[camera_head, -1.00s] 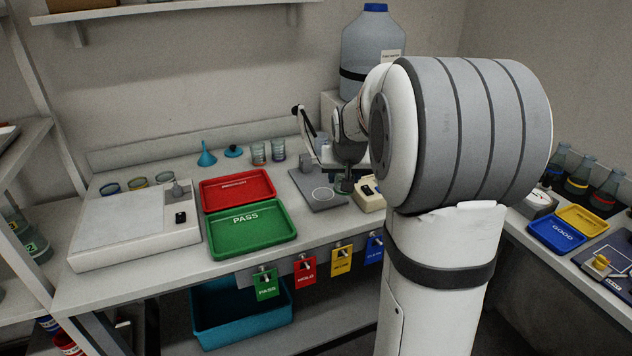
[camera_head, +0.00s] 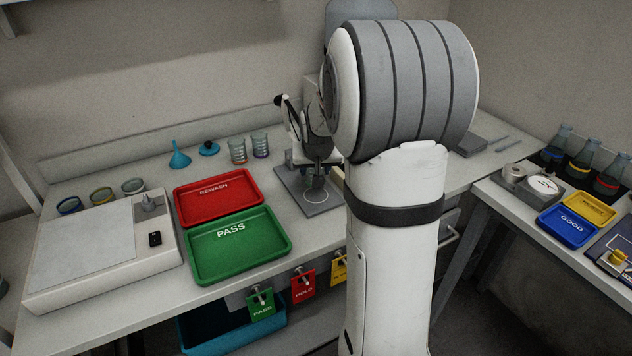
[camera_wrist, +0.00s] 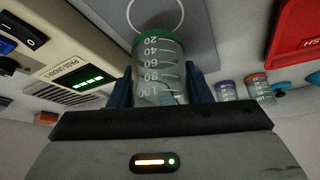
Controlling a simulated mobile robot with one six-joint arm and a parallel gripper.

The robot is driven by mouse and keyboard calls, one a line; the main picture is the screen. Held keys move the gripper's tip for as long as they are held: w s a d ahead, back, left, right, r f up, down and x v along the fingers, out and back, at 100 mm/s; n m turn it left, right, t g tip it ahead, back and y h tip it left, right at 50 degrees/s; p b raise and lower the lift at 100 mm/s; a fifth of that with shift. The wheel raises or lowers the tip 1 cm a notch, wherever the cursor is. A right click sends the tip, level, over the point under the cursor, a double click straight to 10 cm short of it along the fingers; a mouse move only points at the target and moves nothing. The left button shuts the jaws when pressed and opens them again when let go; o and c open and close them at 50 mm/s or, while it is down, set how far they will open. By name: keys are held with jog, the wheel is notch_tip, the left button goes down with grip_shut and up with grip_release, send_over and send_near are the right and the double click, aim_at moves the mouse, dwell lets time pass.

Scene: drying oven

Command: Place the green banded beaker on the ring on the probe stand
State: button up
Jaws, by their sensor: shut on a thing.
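My gripper (camera_head: 314,170) is shut on the green banded beaker (camera_wrist: 160,75). In the wrist view the beaker is clear glass with a green band and white graduations, between two dark blue fingers. In the head view the beaker (camera_head: 315,184) hangs low over the grey plate of the probe stand (camera_head: 290,180), just behind the white ring (camera_head: 317,202). I cannot tell the exact height of the beaker above the plate.
Red REWASH tray (camera_head: 222,201) and green PASS tray (camera_head: 232,258) lie left of the plate. Two banded beakers (camera_head: 238,152) stand behind. A device with a green display (camera_wrist: 85,82) stands close beside the beaker. My arm hides the bench to the right.

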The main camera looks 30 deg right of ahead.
jog(key=shift+s+f, duration=0.1)
jog(key=shift+f, duration=1.85)
jog(key=shift+f, duration=0.1)
jog(key=o, duration=1)
jog(key=shift+o, duration=0.2)
